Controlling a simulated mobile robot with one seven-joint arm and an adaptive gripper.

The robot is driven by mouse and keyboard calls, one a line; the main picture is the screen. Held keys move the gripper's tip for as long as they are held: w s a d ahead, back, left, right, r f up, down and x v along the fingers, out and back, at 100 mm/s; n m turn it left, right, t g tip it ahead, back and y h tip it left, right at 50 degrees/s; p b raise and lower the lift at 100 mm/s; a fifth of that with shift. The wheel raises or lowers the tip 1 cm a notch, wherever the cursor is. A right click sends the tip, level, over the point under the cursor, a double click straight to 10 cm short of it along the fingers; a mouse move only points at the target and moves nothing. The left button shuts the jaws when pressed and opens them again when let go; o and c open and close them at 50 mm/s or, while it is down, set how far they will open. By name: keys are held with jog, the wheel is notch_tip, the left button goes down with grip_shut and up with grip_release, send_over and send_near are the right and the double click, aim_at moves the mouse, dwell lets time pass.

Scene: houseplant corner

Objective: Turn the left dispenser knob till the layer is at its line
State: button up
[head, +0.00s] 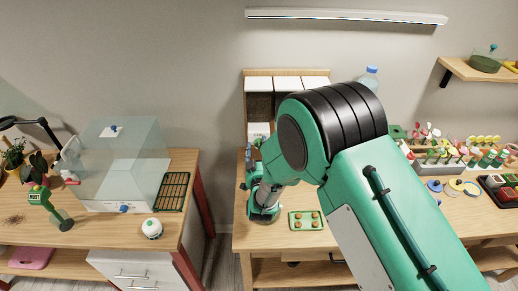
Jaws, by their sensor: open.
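The dispenser (259,103) stands against the wall at the back of the right-hand bench, with white tops in a row and a wooden frame. Its left compartment shows a dark fill. My arm hides its right and lower parts, and I cannot make out the left knob or the line. A white block (260,129) shows under the left compartment. My gripper (250,158) is small and partly hidden by my wrist, low in front of the dispenser's left side. It is open, and I see nothing held. I cannot tell whether it touches anything.
A green tray with several small round items (305,219) lies on the right-hand bench (340,238), near my wrist. Tools and plant markers (452,155) crowd that bench's right side. A clear case (118,160) stands on the left bench, across a gap.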

jog(key=shift+w, duration=0.2)
jog(key=c, duration=1.2)
